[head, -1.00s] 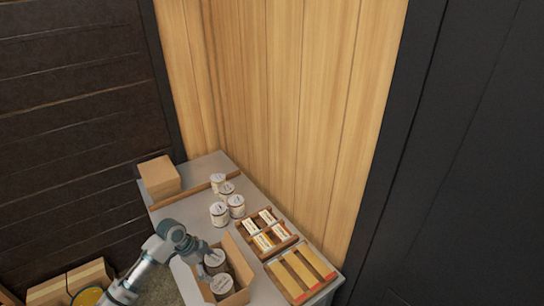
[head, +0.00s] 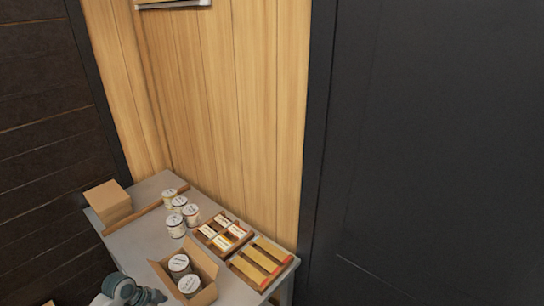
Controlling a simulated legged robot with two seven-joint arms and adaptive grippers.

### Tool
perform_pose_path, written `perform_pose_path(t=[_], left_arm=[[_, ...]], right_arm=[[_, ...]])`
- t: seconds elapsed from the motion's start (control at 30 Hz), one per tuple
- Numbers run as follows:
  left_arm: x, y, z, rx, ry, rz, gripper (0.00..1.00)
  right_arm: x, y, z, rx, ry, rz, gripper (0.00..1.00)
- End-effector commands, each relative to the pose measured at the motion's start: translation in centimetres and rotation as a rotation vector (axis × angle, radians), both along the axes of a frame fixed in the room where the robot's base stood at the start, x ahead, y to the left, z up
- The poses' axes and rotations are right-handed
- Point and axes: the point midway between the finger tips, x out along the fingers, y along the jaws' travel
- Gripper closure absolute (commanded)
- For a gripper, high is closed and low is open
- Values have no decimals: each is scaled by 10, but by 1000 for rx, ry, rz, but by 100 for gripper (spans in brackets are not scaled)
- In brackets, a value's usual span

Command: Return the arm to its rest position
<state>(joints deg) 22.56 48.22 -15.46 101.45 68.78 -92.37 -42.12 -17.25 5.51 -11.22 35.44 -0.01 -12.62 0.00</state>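My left arm shows only as a grey and teal piece at the bottom edge of the head view, left of the open cardboard box (head: 207,263). Its gripper fingers cannot be made out, so I cannot tell whether they are open or shut. The open box stands on the grey table (head: 130,238) and holds two white cans (head: 179,263), one in front of the other. The arm is apart from the cans in the picture. My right gripper is not in view.
Several white cans (head: 175,225) stand behind the box. A wooden tray of small labelled packs (head: 222,242) and a tray with yellow strips (head: 262,259) lie at the right. A closed carton (head: 108,202) sits at the back left. A dark panel (head: 420,150) fills the right.

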Motion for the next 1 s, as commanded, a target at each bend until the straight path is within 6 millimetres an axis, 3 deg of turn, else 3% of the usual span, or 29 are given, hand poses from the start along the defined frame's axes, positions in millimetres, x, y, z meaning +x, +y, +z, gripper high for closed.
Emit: perform_pose_path(t=[0.1,0.27,0.4,0.6,0.8,1.0], left_arm=[[-11,-16,-20,9,13,15,0],[-33,-45,-51,27,27,58,0],[-65,-79,-81,39,35,134,0],[-121,-120,-115,38,37,326,0],[-169,-132,-124,33,33,561,0],[-208,-128,-120,43,31,777,0]], right_arm=[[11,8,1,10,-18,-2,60],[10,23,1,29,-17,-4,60],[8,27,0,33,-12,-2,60],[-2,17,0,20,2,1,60],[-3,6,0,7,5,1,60],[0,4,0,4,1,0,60]])
